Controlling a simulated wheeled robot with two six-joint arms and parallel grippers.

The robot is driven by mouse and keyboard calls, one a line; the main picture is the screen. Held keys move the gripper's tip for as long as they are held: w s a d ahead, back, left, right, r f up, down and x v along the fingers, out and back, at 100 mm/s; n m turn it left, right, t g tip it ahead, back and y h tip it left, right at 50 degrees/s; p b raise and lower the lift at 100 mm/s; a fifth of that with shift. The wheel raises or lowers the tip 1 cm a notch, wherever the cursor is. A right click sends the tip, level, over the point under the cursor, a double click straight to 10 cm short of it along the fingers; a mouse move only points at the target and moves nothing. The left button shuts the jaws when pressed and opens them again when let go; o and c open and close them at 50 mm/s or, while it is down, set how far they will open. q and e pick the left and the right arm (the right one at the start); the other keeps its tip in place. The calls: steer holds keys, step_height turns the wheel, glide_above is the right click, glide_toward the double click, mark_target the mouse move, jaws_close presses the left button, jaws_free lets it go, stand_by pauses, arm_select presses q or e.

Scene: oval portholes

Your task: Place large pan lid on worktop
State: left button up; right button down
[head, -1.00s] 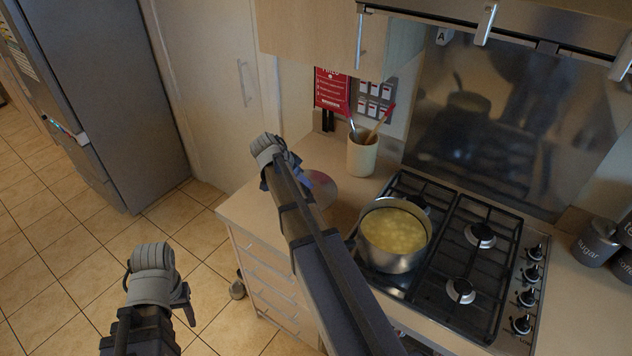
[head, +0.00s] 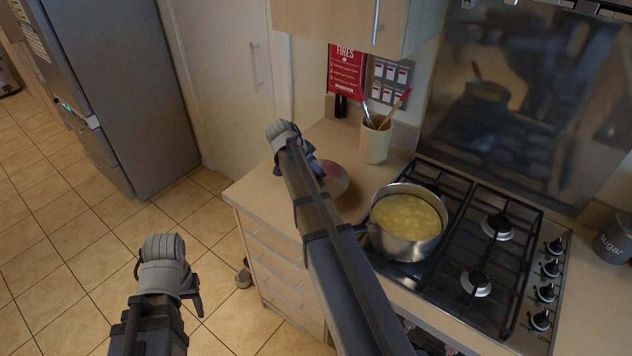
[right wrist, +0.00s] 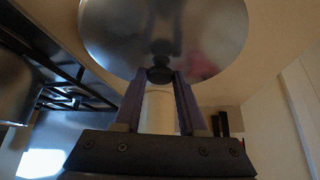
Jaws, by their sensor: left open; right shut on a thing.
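The large pan lid (head: 334,178) is a round shiny metal disc over the worktop (head: 255,192), left of the hob. It also shows in the right wrist view (right wrist: 110,35), with its dark knob between my fingers. My right gripper (right wrist: 160,85) is shut on this knob; in the head view my right arm partly hides the lid. The lid looks close to the worktop, but I cannot tell whether it touches. My left gripper (head: 196,300) is open and empty, low over the tiled floor, away from the worktop.
A pan of yellow food (head: 408,222) stands on the gas hob (head: 480,250), right of my right arm. A cream utensil pot (head: 375,142) stands behind the lid near the wall. A grey fridge (head: 125,90) is at the left. Bare worktop lies around the lid's left side.

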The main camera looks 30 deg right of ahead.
steer(key=shift+f+b, duration=1.8)
steer(key=shift+f, duration=0.1)
steer(key=shift+f+b, duration=0.15)
steer(key=shift+b, duration=0.15)
steer(key=shift+c, duration=2.4)
jaws_free()
steer(key=shift+r+p, duration=0.3)
steer(key=p+v, duration=0.8)
steer(key=v, duration=0.2)
steer(key=shift+r+p, duration=0.2)
steer(key=shift+p, duration=0.2)
steer(key=shift+p+v, duration=0.65)
steer(key=shift+v, duration=0.15)
